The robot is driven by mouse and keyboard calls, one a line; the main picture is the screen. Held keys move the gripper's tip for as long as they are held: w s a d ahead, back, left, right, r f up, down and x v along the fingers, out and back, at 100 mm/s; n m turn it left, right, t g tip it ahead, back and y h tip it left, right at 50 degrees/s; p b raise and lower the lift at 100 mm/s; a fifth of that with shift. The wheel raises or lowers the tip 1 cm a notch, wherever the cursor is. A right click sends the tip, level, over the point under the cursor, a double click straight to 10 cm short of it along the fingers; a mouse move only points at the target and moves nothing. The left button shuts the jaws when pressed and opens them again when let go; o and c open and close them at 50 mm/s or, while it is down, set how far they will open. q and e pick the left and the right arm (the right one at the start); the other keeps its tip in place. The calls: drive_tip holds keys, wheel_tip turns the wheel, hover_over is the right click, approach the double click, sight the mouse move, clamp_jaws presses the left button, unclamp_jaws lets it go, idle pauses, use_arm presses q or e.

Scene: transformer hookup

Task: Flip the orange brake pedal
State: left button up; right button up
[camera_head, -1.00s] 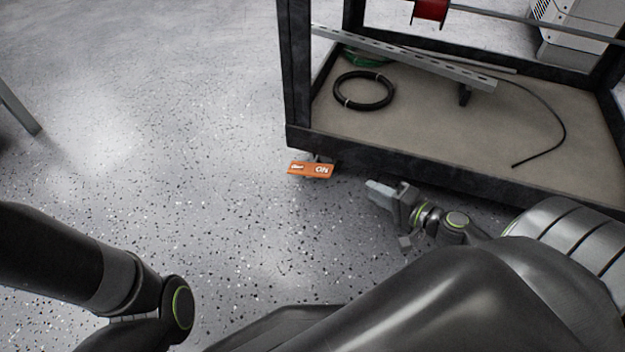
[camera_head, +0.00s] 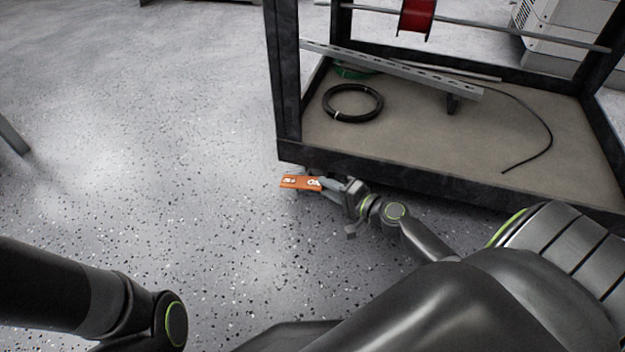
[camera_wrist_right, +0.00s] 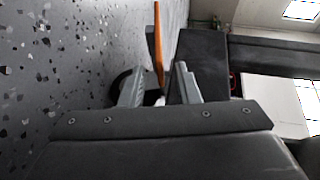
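The orange brake pedal (camera_head: 300,182) with white lettering sticks out low at the near left corner of the black-framed cart. In the right wrist view the pedal (camera_wrist_right: 158,45) shows edge-on as a thin orange strip, with a dark caster wheel behind the fingers. My right gripper (camera_head: 328,186) is at the pedal's right end. In the right wrist view its two grey fingers (camera_wrist_right: 158,88) stand apart, with the pedal's strip between and beyond them. I cannot tell whether either finger touches it. My left arm shows at the lower left, but its gripper is out of view.
The cart's lower shelf (camera_head: 430,130) holds a black cable coil (camera_head: 352,103), a slotted metal rail (camera_head: 390,68) and a loose black cable. A red spool (camera_head: 416,15) hangs above. The cart's post and lower edge are close to my right gripper.

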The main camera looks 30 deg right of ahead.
sight(302, 176)
drive_tip(key=x, duration=0.5)
drive_tip(key=shift+w+a+f+b, duration=0.15)
drive_tip(key=shift+w+b, duration=0.2)
drive_tip(key=shift+b, duration=0.05)
drive_tip(key=shift+c, duration=0.3)
clamp_jaws()
